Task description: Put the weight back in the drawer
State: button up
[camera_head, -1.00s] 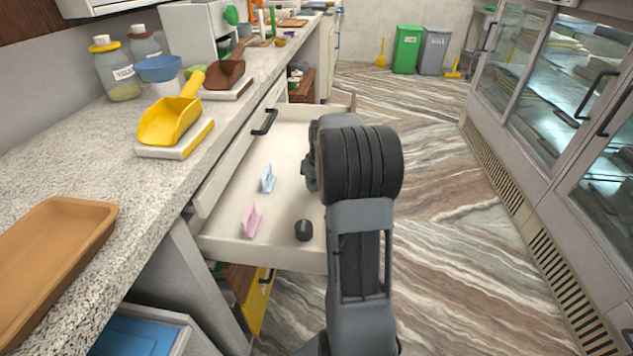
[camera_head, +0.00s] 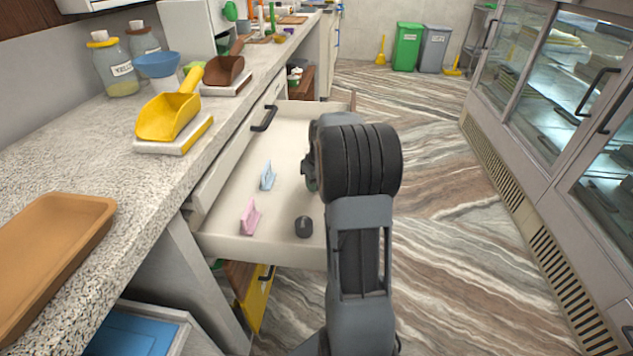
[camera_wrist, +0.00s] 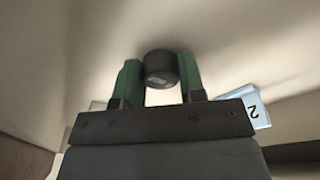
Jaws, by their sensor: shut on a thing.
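In the wrist view, a small black weight (camera_wrist: 161,68) sits between the green fingertips of my gripper (camera_wrist: 160,76), which is shut on it. The pale drawer floor shows behind it; I cannot tell whether the weight touches the floor. In the head view, the open drawer (camera_head: 285,150) sticks out from under the counter. My gripper (camera_head: 311,172) is over its right side, mostly hidden behind my arm, which also hides the held weight. Another black weight (camera_head: 304,228) lies in the drawer's near right corner.
A light blue stand (camera_head: 267,176) and a pink stand (camera_head: 251,217) are in the drawer. The blue one, marked 2, shows in the wrist view (camera_wrist: 257,109). The counter (camera_head: 120,190) holds a yellow scoop (camera_head: 170,115) and a brown tray (camera_head: 50,245). Glass cabinets stand right.

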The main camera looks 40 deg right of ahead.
jog(key=o, duration=1.2)
notch_tip(320, 180, up, 14)
jog(key=s+p, duration=0.2)
jog(key=p, duration=0.2)
jog(key=shift+f+p, duration=0.15)
jog(key=shift+p, duration=0.2)
